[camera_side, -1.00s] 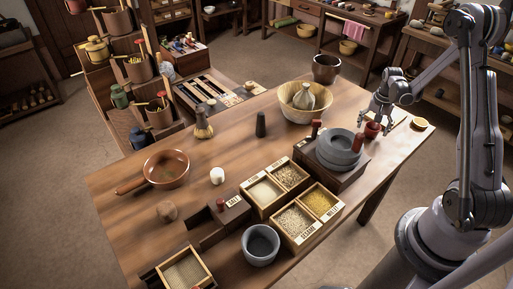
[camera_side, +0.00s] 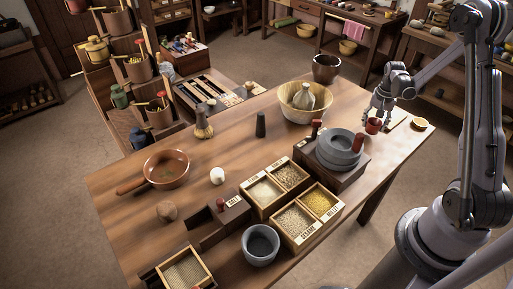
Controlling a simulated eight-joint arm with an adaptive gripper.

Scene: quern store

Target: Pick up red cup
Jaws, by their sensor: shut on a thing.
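The red cup (camera_side: 373,126) is a small dark-red cup at the right end of the wooden table, just right of the quern. My gripper (camera_side: 377,114) is at the cup from above and is shut on it. The fingers partly hide the cup's rim. I cannot tell clearly whether the cup's base touches the table.
The grey stone quern (camera_side: 340,148) on its dark box stands close to the left of the cup. A wicker basket (camera_side: 303,108) holds a pale sack behind it. Grain boxes (camera_side: 319,228) stand in front.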

